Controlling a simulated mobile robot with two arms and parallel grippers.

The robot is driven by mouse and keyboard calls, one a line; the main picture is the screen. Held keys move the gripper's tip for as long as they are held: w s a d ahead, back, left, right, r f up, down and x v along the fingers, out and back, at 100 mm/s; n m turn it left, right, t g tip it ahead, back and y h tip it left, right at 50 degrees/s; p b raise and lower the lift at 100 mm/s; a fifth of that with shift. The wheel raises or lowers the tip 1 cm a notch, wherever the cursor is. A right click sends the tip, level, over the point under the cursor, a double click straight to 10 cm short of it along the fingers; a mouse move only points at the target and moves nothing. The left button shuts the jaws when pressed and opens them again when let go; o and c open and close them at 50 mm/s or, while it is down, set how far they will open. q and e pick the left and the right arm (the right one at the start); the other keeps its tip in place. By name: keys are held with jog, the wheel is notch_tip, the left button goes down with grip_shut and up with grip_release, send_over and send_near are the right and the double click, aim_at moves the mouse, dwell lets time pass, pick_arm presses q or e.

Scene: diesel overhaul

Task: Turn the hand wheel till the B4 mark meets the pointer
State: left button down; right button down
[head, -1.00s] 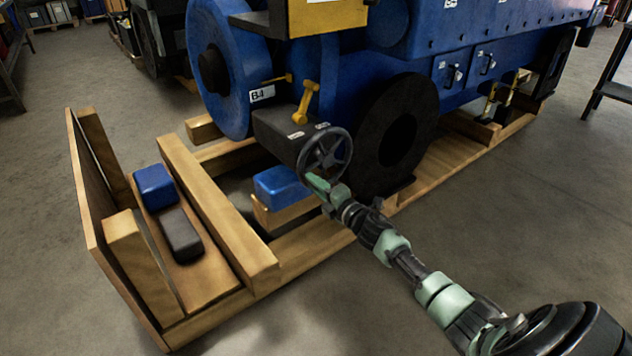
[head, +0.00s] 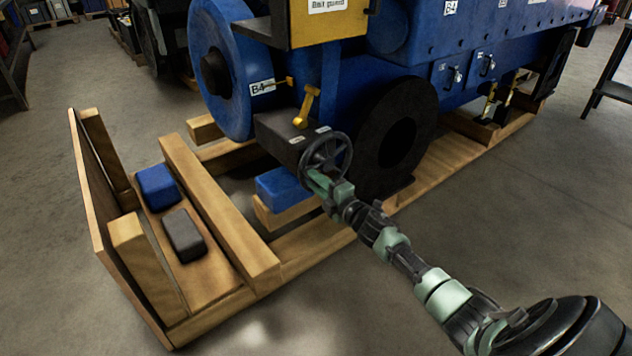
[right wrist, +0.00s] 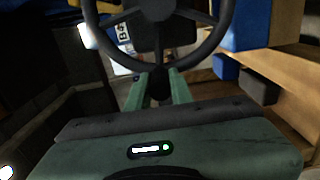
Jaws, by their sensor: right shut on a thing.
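The dark hand wheel (head: 326,154) stands on the black box at the front of the blue engine. My right gripper (head: 317,180) is shut on the wheel's lower rim. In the right wrist view its two green fingers (right wrist: 159,90) reach up to the hand wheel (right wrist: 205,45). The B4 mark (head: 262,88) is a white label on the rim of the big blue flywheel (head: 222,40). My left gripper is not in view.
A wooden crate base (head: 215,205) lies left of the engine, with a blue block (head: 157,186) and a dark grey block (head: 184,235) in it. A yellow lever (head: 307,106) stands above the hand wheel. Open floor lies in front.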

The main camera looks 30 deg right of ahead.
jog(key=shift+d+r, duration=0.1)
jog(key=shift+r, duration=0.15)
jog(key=c, duration=1.4)
grip_release()
jog(key=shift+c, duration=0.2)
jog(key=shift+o, duration=0.9)
jog(key=shift+f, duration=0.15)
jog(key=shift+s, duration=0.2)
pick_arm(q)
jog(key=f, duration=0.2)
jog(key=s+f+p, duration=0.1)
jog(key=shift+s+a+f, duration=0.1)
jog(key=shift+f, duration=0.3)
pick_arm(e)
jog(key=s, duration=0.7)
jog(key=shift+s+d, duration=0.15)
jog(key=shift+d, duration=0.1)
